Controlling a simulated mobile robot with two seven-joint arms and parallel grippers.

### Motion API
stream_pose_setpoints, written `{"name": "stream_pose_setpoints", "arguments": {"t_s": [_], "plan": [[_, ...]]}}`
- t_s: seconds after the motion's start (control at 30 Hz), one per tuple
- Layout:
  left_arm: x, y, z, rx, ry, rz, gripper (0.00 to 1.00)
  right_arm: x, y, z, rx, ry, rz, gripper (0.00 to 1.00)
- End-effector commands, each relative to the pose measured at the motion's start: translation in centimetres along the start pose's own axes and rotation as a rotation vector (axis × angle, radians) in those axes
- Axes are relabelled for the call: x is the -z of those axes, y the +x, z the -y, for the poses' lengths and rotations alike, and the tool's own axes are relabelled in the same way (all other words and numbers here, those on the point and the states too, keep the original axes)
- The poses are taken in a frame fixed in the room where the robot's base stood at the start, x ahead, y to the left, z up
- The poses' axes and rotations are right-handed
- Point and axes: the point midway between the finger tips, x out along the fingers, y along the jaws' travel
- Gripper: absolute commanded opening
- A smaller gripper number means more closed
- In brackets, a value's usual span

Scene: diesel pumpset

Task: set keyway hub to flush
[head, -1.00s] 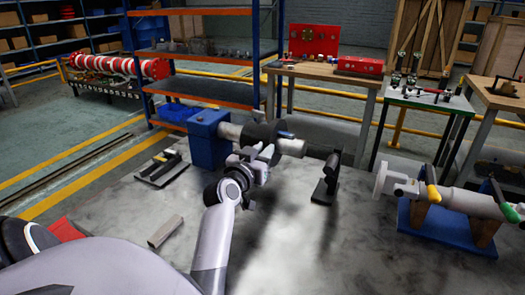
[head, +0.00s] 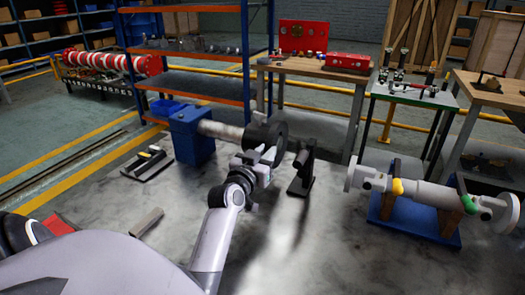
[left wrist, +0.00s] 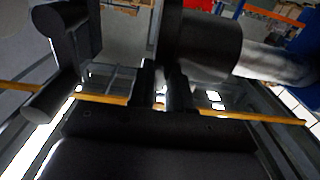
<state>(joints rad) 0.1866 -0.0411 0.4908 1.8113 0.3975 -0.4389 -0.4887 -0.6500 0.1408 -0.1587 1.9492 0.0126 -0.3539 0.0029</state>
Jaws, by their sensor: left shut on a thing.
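The keyway hub (head: 257,136) is a dark cylinder around a silver shaft (head: 221,130) that comes out of a blue block (head: 192,138). A long bare stretch of shaft shows between block and hub, and none shows past the hub's right end. My left gripper (head: 262,160) is shut on the hub at its right end, from the near side. In the left wrist view the hub (left wrist: 207,45) is large and dark beside the fingertips (left wrist: 162,80), with the shaft (left wrist: 270,65) to its right. The exact contact is dark and hard to make out. My right gripper is not in view.
A black stand (head: 302,172) stands close to the right of the hub. A grey pipe assembly (head: 430,193) on a blue cradle is at the right. A grey bar (head: 147,222) and a small dark fixture (head: 148,164) lie at the left. The grey surface in front is mostly clear.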

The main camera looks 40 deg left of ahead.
Motion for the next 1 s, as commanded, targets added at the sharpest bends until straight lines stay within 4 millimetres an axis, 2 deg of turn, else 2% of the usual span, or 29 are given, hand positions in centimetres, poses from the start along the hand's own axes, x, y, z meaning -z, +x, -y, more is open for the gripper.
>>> {"name": "stream_pose_setpoints", "arguments": {"t_s": [0.03, 0.3, 0.33, 0.4, 1.0], "plan": [[0.01, 0.06, -0.65, -0.012, -0.003, 0.001, 0.00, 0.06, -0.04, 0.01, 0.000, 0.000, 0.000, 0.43], [-0.05, 0.06, -0.72, -0.013, -0.005, 0.001, 0.00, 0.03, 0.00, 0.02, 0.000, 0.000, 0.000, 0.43], [-0.05, 0.06, -0.73, -0.013, -0.005, 0.001, 0.26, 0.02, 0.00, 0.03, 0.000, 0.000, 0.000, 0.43], [-0.05, 0.06, -0.69, -0.012, -0.005, 0.001, 0.45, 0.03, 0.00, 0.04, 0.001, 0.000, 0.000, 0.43], [0.02, 0.16, -0.49, -0.006, 0.000, -0.001, 0.45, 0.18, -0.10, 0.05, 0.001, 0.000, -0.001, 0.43]]}}
